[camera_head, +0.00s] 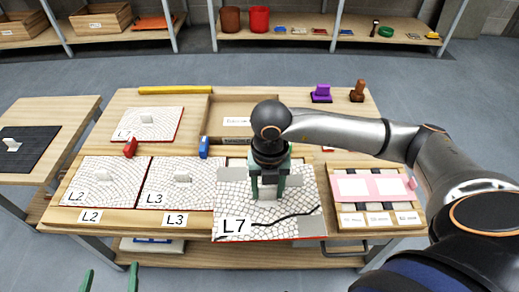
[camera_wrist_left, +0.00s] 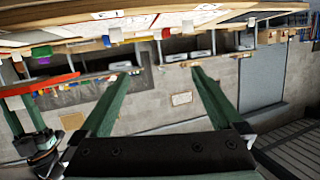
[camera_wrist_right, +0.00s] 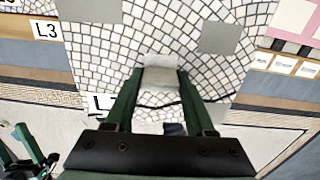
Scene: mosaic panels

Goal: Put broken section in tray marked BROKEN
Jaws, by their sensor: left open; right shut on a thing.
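The mosaic section L7 (camera_head: 236,205) has pale tiles, a red edge, grey patches and a dark crack line running across its front part. My right gripper (camera_head: 268,188) is over it and shut on its grip block; the block (camera_wrist_right: 160,76) shows between the fingers in the right wrist view. The section overlaps the table's front edge in the picture and appears raised. A wooden tray (camera_head: 214,122) with a small label stands behind it, partly hidden by my right arm; its label is too small to read surely. My left gripper (camera_head: 110,279) is open and empty at the bottom left, short of the table.
Sections L2 (camera_head: 100,170) and L3 (camera_head: 160,195) lie left of L7, and another section (camera_head: 135,122) lies behind them. Red (camera_head: 131,147) and blue (camera_head: 204,147) tools lie between. A pink-topped holder (camera_head: 385,183) is at right. A side table (camera_head: 60,112) stands left.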

